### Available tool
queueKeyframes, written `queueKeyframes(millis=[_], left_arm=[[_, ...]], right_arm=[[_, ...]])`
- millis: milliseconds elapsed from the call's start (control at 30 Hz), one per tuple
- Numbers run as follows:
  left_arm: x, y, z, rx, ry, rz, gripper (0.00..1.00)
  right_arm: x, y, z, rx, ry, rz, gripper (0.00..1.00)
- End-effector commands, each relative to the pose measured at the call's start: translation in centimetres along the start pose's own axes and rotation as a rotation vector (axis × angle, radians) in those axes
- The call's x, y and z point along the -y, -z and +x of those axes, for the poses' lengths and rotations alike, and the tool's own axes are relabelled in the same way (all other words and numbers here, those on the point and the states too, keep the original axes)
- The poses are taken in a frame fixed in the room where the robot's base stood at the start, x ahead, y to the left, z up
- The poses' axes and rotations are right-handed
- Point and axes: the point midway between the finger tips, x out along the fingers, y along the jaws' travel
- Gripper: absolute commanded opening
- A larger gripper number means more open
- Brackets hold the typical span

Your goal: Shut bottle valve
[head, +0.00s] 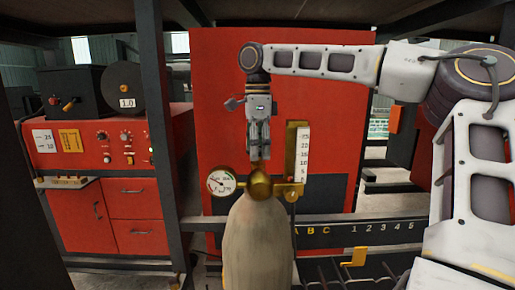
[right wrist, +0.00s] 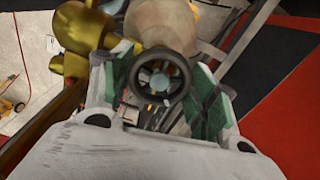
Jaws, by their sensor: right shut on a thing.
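A pale grey gas bottle (head: 258,245) stands upright in the middle of the head view, with a brass valve (head: 259,184) on top. My right gripper (head: 259,153) points down directly above the valve. In the right wrist view its green-padded fingers (right wrist: 160,98) are on either side of the valve's small black handwheel (right wrist: 160,76), shut on it. My left gripper is not in view.
A round pressure gauge (head: 221,182) sits left of the valve, and a flow meter with a white scale (head: 302,155) sits right. A red panel (head: 225,90) stands behind. Dark posts (head: 160,130) and a rail (head: 385,228) frame the area. A red control cabinet (head: 125,205) stands at left.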

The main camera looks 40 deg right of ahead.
Motion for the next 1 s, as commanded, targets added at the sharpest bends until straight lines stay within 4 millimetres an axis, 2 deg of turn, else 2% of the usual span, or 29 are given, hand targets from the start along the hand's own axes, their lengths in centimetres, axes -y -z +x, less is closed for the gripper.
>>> queueKeyframes(millis=[600, 1000], left_arm=[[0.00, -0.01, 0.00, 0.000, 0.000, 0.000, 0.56], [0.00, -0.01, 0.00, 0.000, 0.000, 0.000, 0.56]], right_arm=[[0.08, 0.04, -0.09, -0.001, 0.004, 0.505, 0.35], [0.07, 0.05, -0.08, 0.000, 0.002, 0.705, 0.35]])
